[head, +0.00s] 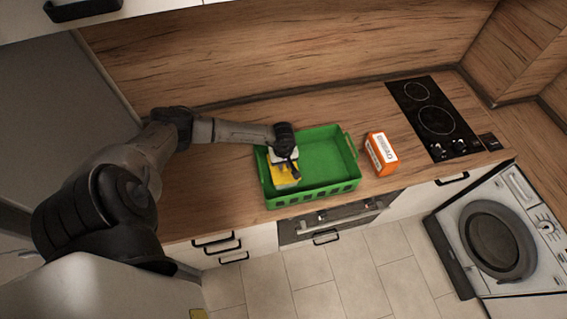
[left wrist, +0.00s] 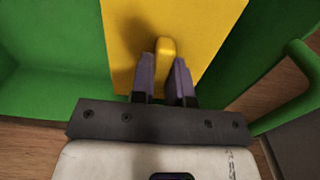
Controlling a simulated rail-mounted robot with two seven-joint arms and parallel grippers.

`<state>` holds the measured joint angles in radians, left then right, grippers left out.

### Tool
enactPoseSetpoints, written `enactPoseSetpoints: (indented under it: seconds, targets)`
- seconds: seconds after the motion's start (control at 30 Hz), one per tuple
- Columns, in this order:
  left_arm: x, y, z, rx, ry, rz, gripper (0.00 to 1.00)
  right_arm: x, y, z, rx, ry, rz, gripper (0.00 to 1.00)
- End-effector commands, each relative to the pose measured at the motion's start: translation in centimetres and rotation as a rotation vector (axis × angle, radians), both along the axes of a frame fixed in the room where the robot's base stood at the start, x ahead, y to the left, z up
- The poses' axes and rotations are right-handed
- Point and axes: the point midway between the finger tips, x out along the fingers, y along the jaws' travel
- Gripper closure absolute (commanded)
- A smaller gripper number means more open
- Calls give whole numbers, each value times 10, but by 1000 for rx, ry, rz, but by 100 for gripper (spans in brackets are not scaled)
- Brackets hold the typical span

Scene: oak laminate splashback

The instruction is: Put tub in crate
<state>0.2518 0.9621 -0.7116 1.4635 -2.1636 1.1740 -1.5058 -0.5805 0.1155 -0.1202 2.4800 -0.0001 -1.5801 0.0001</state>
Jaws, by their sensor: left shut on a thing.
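The green crate (head: 322,160) stands on the wooden counter, left of the hob. The yellow tub (head: 285,181) is within the left part of the crate's outline. My left gripper (head: 285,165) is above the left side of the crate. In the left wrist view, my left gripper (left wrist: 165,80) is shut on a raised yellow part of the tub (left wrist: 205,25), with the green crate wall (left wrist: 50,45) beside it. I cannot tell whether the tub touches the crate floor. My right gripper is not in view.
An orange and white box (head: 381,153) stands on the counter just right of the crate. A black hob (head: 433,117) lies farther right. The wooden splashback (head: 280,50) rises behind. The counter left of the crate (head: 215,190) is clear.

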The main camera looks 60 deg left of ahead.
Motion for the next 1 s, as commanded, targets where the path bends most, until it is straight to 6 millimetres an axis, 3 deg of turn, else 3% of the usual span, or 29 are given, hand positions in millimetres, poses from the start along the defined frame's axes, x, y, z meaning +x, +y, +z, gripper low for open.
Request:
enactPoseSetpoints:
  seconds: [0.17,0.6,0.63,0.9,1.0]
  targets:
    - [1,0,-12,-1,-2,1,100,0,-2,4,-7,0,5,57]
    - [1,0,-17,0,-2,0,100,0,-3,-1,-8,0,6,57]
    - [1,0,-17,0,-1,0,83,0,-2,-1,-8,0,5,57]
    - [0,0,-16,0,-1,0,59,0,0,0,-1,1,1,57]
    - [0,0,-16,0,-1,0,59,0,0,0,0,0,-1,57]
